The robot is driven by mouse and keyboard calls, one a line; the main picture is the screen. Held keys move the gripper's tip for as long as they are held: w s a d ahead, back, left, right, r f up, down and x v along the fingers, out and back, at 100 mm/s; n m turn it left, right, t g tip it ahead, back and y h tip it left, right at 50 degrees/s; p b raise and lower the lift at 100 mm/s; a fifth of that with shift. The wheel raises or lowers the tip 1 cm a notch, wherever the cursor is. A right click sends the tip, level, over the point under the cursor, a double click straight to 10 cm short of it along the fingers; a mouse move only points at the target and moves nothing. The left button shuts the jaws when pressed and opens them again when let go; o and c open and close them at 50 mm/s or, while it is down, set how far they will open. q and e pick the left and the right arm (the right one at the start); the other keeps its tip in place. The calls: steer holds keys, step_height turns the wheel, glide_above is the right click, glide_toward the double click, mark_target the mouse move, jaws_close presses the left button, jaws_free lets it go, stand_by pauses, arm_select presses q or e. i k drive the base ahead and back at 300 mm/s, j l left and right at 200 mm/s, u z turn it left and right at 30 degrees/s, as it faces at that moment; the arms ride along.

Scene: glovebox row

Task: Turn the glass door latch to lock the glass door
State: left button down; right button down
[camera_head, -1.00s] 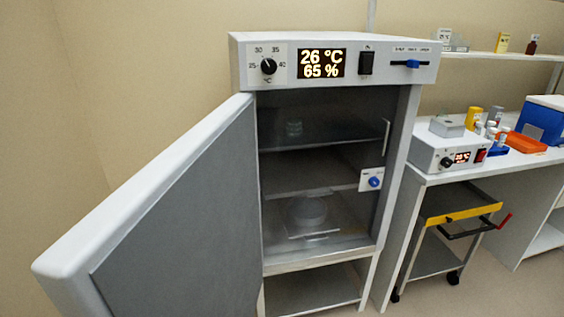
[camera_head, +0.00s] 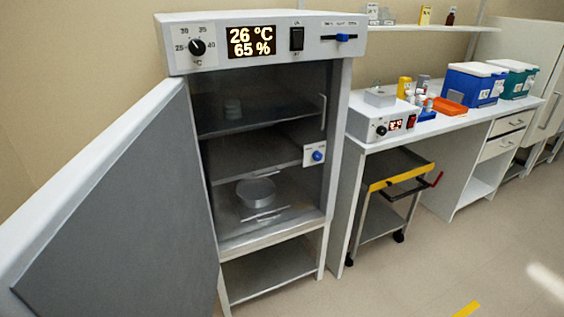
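The glass door (camera_head: 255,130) is a dark see-through pane across the front of the incubator's chamber and looks closed. A thin upright handle (camera_head: 323,112) is at its right side. The glass door latch (camera_head: 317,156) is a blue knob on a small white plate at the right edge of the opening. The knob's exact angle is too small to tell. Neither of my grippers is in view.
The solid outer door (camera_head: 120,200) stands wide open to the left. The incubator's top panel (camera_head: 265,39) has a dial, a display and a blue slider. A lab bench (camera_head: 450,125) and a yellow-topped cart (camera_head: 400,172) stand right. The floor in front is clear.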

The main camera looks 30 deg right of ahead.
mark_target(316, 156)
steer(key=l, duration=0.75)
steer(key=i+l+u, duration=0.15)
steer(key=l, duration=0.2)
steer(key=i+l+u, duration=0.15)
steer(key=l, duration=0.2)
